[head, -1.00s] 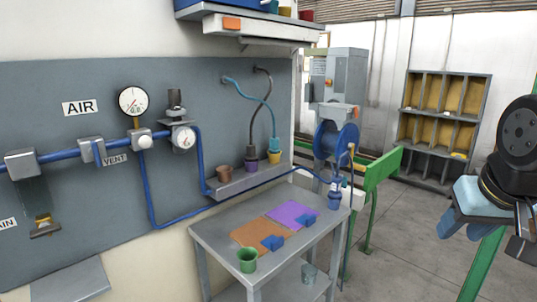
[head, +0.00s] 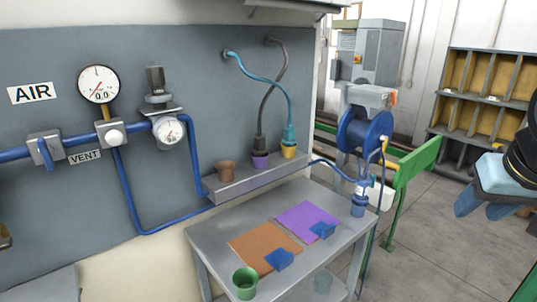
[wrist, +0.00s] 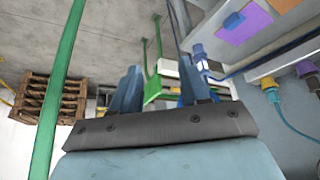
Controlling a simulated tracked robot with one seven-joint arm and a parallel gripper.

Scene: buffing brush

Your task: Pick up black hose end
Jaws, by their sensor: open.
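The black hose (head: 267,98) hangs from the upper port on the grey wall panel and crosses the teal hose (head: 262,80). The black hose end (head: 258,146) stands in the purple cup (head: 260,162) on the wall ledge. The teal hose end (head: 289,134) stands in the yellow cup (head: 289,152) beside it. In the wrist view the yellow cup (wrist: 268,84) and purple cup (wrist: 305,68) show at the right edge. My gripper (head: 484,208) is open and empty at the far right, well away from the hoses. Its fingers also show in the wrist view (wrist: 158,82).
A brown cup (head: 226,172) stands left on the ledge (head: 228,188). Below is a metal table (head: 212,234) with an orange mat (head: 255,240), a purple mat (head: 300,215), blue blocks and a green cup (head: 245,284). A blue hose reel (head: 360,135) and green rail (head: 418,160) stand right.

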